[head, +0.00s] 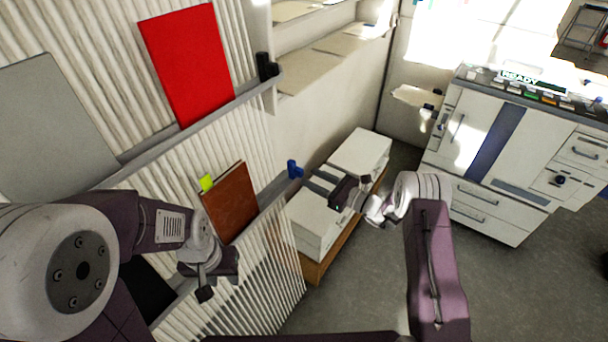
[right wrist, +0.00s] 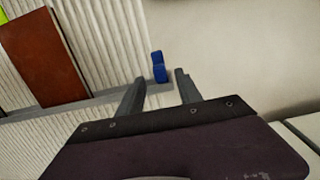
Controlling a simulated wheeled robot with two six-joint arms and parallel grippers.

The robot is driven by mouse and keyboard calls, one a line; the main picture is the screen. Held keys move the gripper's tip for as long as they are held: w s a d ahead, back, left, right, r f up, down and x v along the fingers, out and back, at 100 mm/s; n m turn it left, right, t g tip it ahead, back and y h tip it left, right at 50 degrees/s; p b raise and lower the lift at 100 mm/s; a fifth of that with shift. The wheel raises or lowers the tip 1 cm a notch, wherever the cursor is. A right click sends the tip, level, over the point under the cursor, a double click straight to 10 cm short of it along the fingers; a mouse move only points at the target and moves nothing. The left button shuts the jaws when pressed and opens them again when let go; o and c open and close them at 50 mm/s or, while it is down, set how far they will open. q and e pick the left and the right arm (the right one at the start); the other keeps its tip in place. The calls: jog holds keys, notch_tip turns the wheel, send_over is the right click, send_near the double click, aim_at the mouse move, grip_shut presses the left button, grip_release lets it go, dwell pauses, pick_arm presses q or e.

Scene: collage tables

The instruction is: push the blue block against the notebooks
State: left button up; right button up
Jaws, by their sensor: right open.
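The blue block (head: 294,169) stands at the right end of a narrow grey ledge. It also shows in the right wrist view (right wrist: 158,67), ahead of and between the two fingertips. A brown notebook (head: 232,203) leans on the same ledge to its left, with a yellow-green edge (head: 206,183) of another item beside it. A gap of bare ledge lies between block and notebook. My right gripper (head: 318,180) is open and empty, pointing at the block from the right; contact cannot be made out. My left gripper (head: 214,284) hangs below the notebook; its finger opening is unclear.
A red panel (head: 188,63) and a grey panel (head: 48,125) stand on the upper ledge, with a black item (head: 266,66) at its end. White boxes (head: 318,222) sit below my right gripper. A large printer (head: 500,155) stands at right, with open floor before it.

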aim_at(302, 173)
jog(key=shift+x, duration=2)
grip_shut()
